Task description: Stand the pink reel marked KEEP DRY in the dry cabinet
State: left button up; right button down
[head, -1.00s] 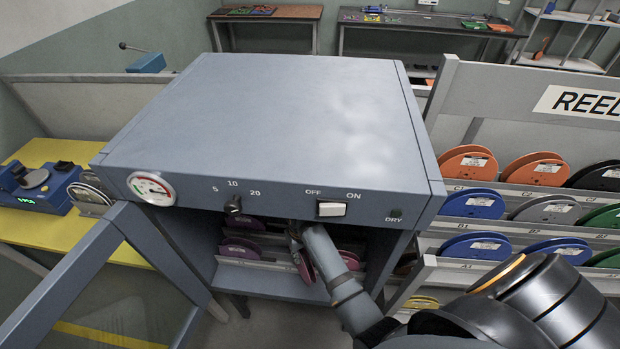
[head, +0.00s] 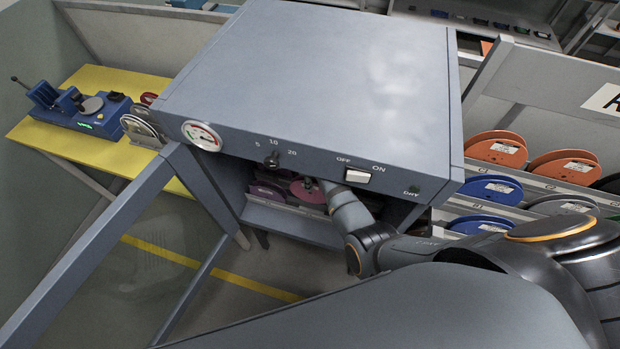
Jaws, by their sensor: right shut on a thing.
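The dry cabinet (head: 310,70) is a blue-grey box with its glass door (head: 105,235) swung open to the left. My right arm reaches into its opening from the right. My right gripper (head: 309,183) is mostly hidden under the cabinet's top edge and is shut on a pink reel (head: 311,196) inside the cabinet. The reel's face is turned partly toward me; I cannot read any marking on it. Whether it touches the rack is unclear. Other dark pink reels (head: 268,190) stand in the cabinet to its left. My left gripper is not in view.
Racks of orange and blue reels (head: 497,150) stand right of the cabinet. A yellow table (head: 100,80) with a blue device (head: 85,112) is at the left. The cabinet's front panel overhangs the opening, and the open door bounds it on the left.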

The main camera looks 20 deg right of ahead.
aim_at(310, 195)
jog(key=shift+f+b, duration=1.5)
jog(key=shift+b, duration=0.4)
jog(key=shift+r, duration=0.15)
jog(key=shift+w+p, duration=0.1)
jog(key=shift+p, duration=0.35)
jog(key=shift+f+b, duration=1.05)
jog(key=shift+f, duration=0.85)
jog(key=shift+f, duration=0.15)
jog(key=shift+f+b, duration=1.05)
jog(key=shift+f, duration=0.3)
jog(key=shift+f, duration=0.15)
